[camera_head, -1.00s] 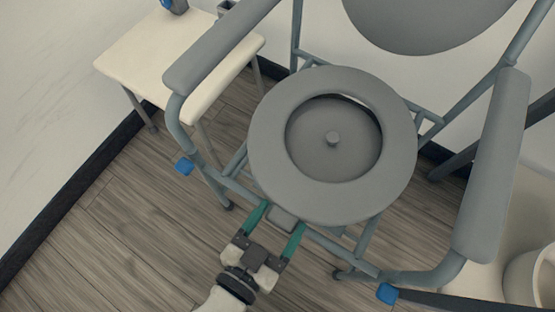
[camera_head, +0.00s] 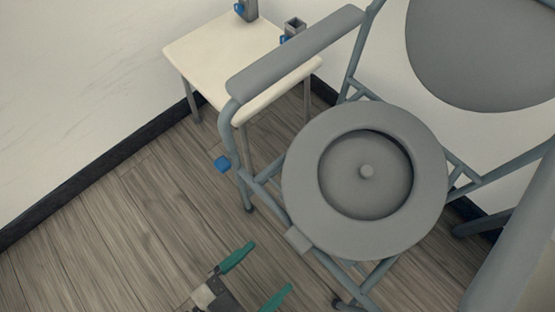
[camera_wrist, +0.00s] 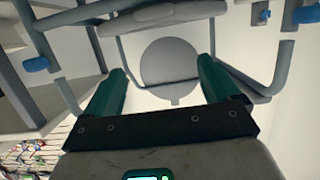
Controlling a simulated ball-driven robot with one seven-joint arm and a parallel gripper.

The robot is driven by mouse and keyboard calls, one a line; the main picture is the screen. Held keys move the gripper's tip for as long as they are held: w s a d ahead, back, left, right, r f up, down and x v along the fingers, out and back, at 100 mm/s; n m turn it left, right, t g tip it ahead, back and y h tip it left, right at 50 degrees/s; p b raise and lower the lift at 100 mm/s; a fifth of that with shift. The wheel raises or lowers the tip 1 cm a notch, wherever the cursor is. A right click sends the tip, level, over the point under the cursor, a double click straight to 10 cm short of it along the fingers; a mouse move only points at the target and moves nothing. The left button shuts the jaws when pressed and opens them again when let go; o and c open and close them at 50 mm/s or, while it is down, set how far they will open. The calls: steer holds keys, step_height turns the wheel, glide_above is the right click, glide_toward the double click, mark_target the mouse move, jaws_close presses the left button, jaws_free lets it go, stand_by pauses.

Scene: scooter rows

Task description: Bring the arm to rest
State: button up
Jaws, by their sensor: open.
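My gripper (camera_head: 262,272) is at the bottom of the head view, with its two green fingers spread apart and nothing between them. It is in front of a grey commode chair and apart from it, over the wooden floor. Most of my arm is hidden below the head view.
A cream side table (camera_head: 215,62) stands at the back left beside the chair, with a grey and blue object (camera_head: 248,10) on it. The wooden floor (camera_head: 120,235) at the left is clear up to the wall.

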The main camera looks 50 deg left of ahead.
steer(key=shift+v, duration=0.9)
